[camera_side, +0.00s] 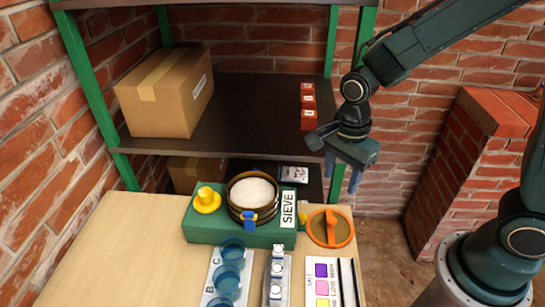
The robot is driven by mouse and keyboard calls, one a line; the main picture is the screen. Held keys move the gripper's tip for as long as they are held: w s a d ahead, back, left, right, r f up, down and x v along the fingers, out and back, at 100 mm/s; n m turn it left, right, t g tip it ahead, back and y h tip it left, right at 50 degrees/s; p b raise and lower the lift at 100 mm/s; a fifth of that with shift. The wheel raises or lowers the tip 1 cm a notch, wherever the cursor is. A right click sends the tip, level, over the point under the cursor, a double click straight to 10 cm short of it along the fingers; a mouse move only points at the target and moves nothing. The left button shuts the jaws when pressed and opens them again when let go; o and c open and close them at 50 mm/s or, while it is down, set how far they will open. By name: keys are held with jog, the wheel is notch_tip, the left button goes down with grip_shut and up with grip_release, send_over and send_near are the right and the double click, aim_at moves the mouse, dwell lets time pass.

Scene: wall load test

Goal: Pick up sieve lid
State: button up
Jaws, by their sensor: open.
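A round orange-rimmed disc with a brownish face and a bar across it, which looks like the sieve lid (319,229), lies at the right edge of the table. The sieve (235,207) is a round brown drum holding white powder (253,190), with a blue clip on its front. It sits on a green base (208,229) labelled SIEVE. My gripper (341,181) is open and empty, with its fingers pointing down. In the picture it is above and slightly right of the disc, apart from it.
A yellow knobbed piece (207,200) sits on the green base. Blue cups (231,249), a holder with white-topped pieces (276,269) and a colour-patch card (321,287) are in front. Behind stands a shelf (250,112) with a cardboard box (168,103) and red boxes (307,119).

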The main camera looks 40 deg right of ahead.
send_over(332, 219)
jog(key=shift+w+d+f, duration=0.1)
jog(key=shift+w+f, duration=0.05)
jog(key=shift+f, duration=4.15)
jog(key=shift+s+f, duration=0.2)
jog(key=shift+f, duration=2.4)
grip_shut()
jog(key=shift+r, duration=0.2)
